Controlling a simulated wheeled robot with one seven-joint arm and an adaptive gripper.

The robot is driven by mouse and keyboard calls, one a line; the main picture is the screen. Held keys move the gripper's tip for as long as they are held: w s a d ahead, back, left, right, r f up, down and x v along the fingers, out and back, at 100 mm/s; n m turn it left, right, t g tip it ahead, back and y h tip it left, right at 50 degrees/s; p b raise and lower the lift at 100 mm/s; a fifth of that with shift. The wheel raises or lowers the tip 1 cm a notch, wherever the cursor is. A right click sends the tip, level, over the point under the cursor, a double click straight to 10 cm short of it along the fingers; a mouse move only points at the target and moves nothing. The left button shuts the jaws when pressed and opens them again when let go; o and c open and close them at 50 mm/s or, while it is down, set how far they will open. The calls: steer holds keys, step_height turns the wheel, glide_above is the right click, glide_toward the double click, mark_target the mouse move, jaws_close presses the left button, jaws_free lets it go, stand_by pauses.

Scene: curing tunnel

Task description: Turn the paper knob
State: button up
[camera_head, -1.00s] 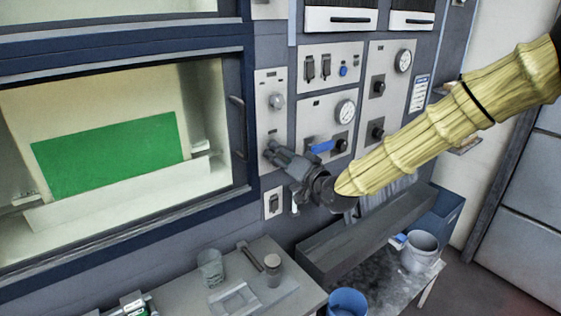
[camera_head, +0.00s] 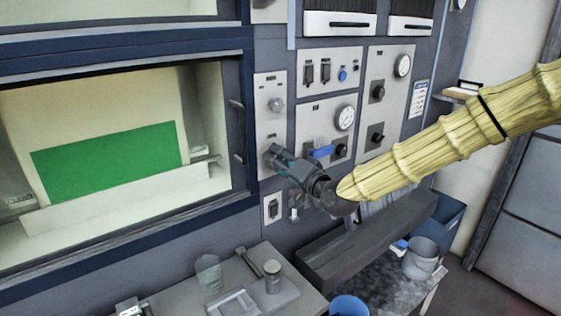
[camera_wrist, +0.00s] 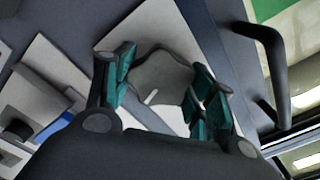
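In the wrist view, a grey lobed knob (camera_wrist: 162,76) with a short white mark sits on a pale panel, between the two teal-padded fingers of my gripper (camera_wrist: 163,82). The fingers are partly closed and their pads appear to touch the knob's sides. No label is readable to confirm it as the paper knob.
A blue lever (camera_head: 321,152), a gauge (camera_head: 345,117) and dark knobs are on the panels to the right. The window's handles (camera_head: 237,104) stick out at left. Below are a bench with a cup (camera_head: 208,272) and a dark trough (camera_head: 370,240).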

steer(key=o, duration=0.4)
steer(key=shift+a+f, duration=0.1)
steer(key=shift+f, duration=0.1)
steer(key=shift+c, duration=0.2)
steer(key=shift+r, duration=0.15)
steer(key=shift+s, duration=0.1)
steer(key=v, duration=1.2)
